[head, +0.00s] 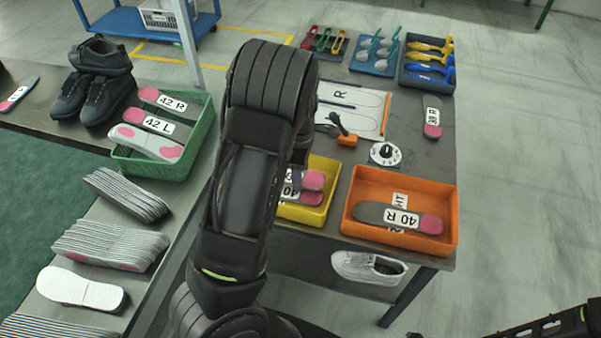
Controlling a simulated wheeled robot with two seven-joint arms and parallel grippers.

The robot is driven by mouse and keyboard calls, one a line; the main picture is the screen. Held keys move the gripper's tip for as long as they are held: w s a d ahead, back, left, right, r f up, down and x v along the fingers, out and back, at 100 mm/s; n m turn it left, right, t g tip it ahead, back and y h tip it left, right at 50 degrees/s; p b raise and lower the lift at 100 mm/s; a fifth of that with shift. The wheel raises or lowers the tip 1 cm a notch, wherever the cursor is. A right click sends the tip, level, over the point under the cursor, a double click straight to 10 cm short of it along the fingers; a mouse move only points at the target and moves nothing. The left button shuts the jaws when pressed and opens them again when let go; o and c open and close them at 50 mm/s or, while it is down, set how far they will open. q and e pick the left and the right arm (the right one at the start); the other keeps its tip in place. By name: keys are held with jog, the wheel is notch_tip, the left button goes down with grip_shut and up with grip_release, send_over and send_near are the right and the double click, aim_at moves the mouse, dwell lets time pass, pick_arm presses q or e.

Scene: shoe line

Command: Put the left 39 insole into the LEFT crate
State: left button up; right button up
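No insole that I can read as 39 L shows. A grey and pink insole (432,116) with a label that looks like 39 R lies on the right of the dark table. The yellow crate (325,217) is partly hidden by my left arm. It holds at least two pink-ended insoles (312,197), one marked 40; its own label is hidden. The orange crate (455,215), with a label ending in HT, holds a 40 R insole (398,218). My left arm rises through the middle, and its gripper is hidden behind it. Only a dark part of my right arm shows at bottom right.
A green basket (205,140) holds 42 R and 42 L insoles. Stacked insoles (110,244) lie on the left bench. A board marked R (350,108), a dial (385,153) and tool trays (428,65) occupy the table. A white shoe (368,267) is below.

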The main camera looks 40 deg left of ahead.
pick_arm(q)
jog(key=shift+f, duration=0.3)
jog(key=shift+f+b, duration=0.3)
jog(key=shift+f, duration=0.25)
jog(key=o, duration=1.3)
jog(key=shift+o, duration=0.2)
notch_tip(320, 180, up, 13)
jog(key=shift+r, duration=0.1)
